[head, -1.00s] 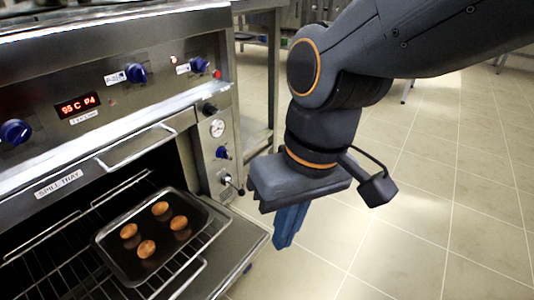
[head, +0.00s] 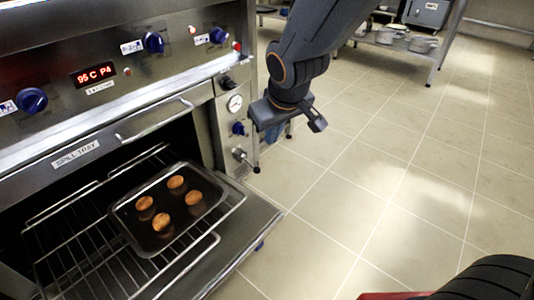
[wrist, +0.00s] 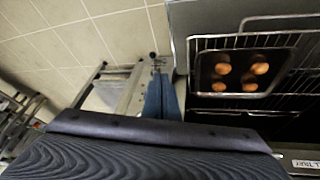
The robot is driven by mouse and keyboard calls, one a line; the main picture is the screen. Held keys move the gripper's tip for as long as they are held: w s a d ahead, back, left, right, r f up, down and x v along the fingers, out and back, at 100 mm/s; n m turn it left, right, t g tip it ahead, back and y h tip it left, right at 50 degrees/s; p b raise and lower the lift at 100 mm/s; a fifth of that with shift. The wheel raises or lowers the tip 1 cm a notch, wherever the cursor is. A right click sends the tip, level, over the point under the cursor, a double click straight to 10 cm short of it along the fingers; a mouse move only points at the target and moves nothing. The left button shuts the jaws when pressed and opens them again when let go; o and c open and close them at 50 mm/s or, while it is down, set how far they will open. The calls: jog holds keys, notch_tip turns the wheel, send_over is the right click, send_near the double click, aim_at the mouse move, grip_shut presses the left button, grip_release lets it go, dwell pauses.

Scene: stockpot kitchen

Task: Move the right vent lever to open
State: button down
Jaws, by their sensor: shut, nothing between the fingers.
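On the right side panel of the oven, a small metal lever (head: 240,154) with a dark ball tip sits low, below a blue knob (head: 238,128). Which vent position it marks is too small to read. My gripper (head: 271,134) is just right of this panel, apart from the lever in the picture. Its blue fingers are shut and empty, partly hidden behind the gripper body. In the wrist view the shut fingers (wrist: 162,98) point toward a small metal fitting with a dark ball, which looks like the lever (wrist: 157,62).
The oven door (head: 250,220) is open and juts out below the panel. A tray (head: 150,245) with several brown baked rounds sits on the wire rack (head: 75,262). A gauge (head: 235,104) is above the blue knob.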

jog(key=w+d+f+n+t+y+b, duration=0.1)
jog(key=w+d+f+t+y, duration=0.1)
jog(key=w+f, duration=0.6)
jog(key=w+d+f+n+t+y, duration=0.1)
jog(key=w+d+f+y, duration=0.1)
jog(key=w+f, duration=0.65)
notch_tip(320, 180, down, 5)
jog(key=w+d+n+y, duration=0.1)
jog(key=w+d+y, duration=0.1)
jog(key=y, duration=0.2)
jog(key=y+b, duration=0.4)
jog(key=b, duration=0.3)
send_near(250, 164)
jog(key=shift+b+x, duration=0.5)
jog(key=shift+x, duration=0.55)
jog(key=shift+f, duration=0.2)
